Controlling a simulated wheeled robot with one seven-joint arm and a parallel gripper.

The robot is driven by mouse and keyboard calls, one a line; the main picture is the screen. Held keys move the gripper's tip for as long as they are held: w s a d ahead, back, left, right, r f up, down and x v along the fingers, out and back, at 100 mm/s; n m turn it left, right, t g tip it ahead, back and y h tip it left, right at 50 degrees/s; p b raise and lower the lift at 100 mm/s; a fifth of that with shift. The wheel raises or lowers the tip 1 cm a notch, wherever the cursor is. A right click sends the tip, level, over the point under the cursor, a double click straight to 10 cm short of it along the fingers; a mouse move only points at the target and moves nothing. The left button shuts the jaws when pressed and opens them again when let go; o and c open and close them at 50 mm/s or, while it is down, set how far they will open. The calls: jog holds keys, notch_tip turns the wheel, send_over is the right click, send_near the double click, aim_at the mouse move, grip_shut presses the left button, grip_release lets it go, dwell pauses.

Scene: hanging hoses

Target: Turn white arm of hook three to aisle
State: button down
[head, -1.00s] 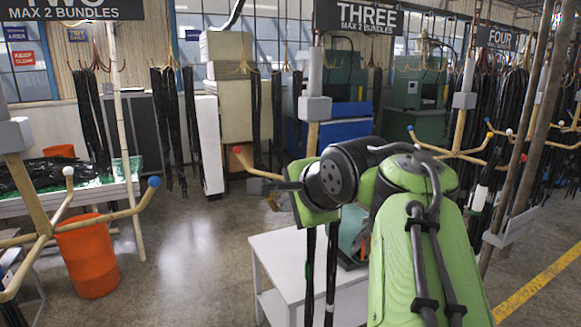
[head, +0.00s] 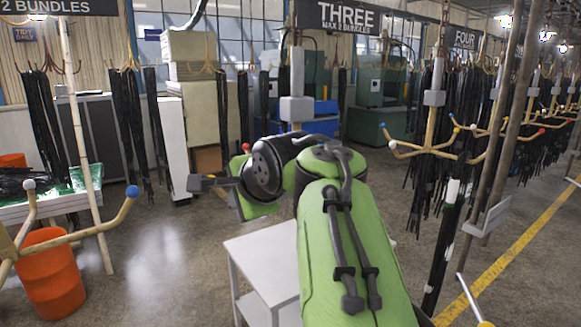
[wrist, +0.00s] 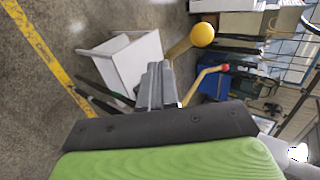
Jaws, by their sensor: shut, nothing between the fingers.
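Hook three is the post with the grey box (head: 297,109) below the THREE sign (head: 347,17) in the head view. My arm hides most of its arms there. A red-tipped arm (head: 246,147) shows just behind my wrist. In the wrist view, a yellow-ball arm (wrist: 202,35) and a red-tipped arm (wrist: 223,67) stick out beyond and to the right of my fingers. I cannot make out a white-tipped arm on this hook. My gripper (head: 200,184) points left in the head view, shut and empty; its fingers (wrist: 155,85) also show in the wrist view. Contact cannot be told.
A white table (head: 262,255) stands below my arm. Another hook with white and blue tips (head: 132,191) is at the left, near an orange bin (head: 50,270). Hose-laden hooks (head: 440,150) and slanted posts (head: 509,120) stand at right. Floor is open between bin and table.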

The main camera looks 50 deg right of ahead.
jog(key=s+a, duration=0.3)
jog(key=s, duration=0.9)
jog(key=shift+a, duration=0.25)
jog(key=shift+w, duration=0.1)
jog(key=s+a+f+n+g+y+b, duration=0.1)
jog(key=a+f+n, duration=0.4)
jog(key=f, duration=0.5)
jog(key=s+a+f+n+g+y+b, duration=0.1)
jog(key=s+a+f+n+g+b, duration=0.1)
jog(key=a+f+n+b, duration=0.3)
jog(key=s+a+f+n+g+y+b, duration=0.1)
jog(key=s+a+f+n+g+b, duration=0.1)
jog(key=a+f+n, duration=0.4)
notch_tip(320, 180, down, 9)
jog(key=s+n+b, duration=0.1)
jog(key=n, duration=0.4)
jog(key=shift+s+a+r, duration=0.15)
jog(key=shift+s, duration=0.1)
